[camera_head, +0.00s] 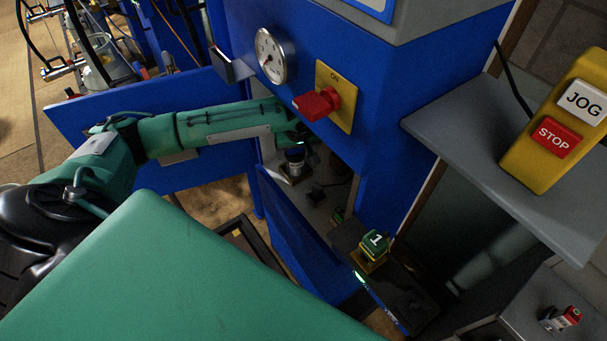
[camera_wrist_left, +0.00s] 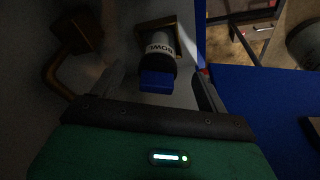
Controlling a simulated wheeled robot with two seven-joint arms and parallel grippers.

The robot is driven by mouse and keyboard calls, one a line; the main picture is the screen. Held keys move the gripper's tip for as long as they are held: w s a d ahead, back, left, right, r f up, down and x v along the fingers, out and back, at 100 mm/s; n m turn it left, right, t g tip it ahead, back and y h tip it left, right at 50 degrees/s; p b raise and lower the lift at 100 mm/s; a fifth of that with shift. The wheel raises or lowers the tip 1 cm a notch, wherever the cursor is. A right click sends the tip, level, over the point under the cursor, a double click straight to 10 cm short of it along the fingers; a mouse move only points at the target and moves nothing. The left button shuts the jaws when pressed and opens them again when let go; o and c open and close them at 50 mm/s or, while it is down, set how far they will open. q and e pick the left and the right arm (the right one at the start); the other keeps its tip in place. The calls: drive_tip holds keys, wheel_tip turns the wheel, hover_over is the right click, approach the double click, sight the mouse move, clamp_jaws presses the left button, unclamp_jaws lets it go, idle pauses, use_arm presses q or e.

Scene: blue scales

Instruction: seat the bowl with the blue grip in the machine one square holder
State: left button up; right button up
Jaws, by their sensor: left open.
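The bowl, a grey cylinder lettered "BOWL" in the left wrist view (camera_wrist_left: 159,47), has a blue grip (camera_wrist_left: 156,82). In the head view the bowl (camera_head: 294,159) stands inside the open blue machine. A square brass-coloured holder (camera_wrist_left: 172,23) is at its base; the bowl appears upright in it, but I cannot tell whether it is fully down. My left gripper (camera_wrist_left: 158,75) is open, with one finger on each side of the blue grip and gaps visible. In the head view my left gripper (camera_head: 300,138) is partly hidden by the cabinet edge. My right gripper is not in view.
The blue cabinet (camera_head: 385,90) carries a gauge (camera_head: 271,55) and a red knob (camera_head: 317,103). Its open door (camera_head: 75,115) is behind my left arm. A green block marked 1 (camera_head: 374,241) sits on a dark ledge. A brass-coloured bent piece (camera_wrist_left: 58,75) is left of the bowl.

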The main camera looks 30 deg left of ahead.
use_arm(q)
drive_tip(key=s+d, duration=0.6)
drive_tip(key=shift+s+d, duration=0.2)
drive_tip(key=shift+s, duration=0.2)
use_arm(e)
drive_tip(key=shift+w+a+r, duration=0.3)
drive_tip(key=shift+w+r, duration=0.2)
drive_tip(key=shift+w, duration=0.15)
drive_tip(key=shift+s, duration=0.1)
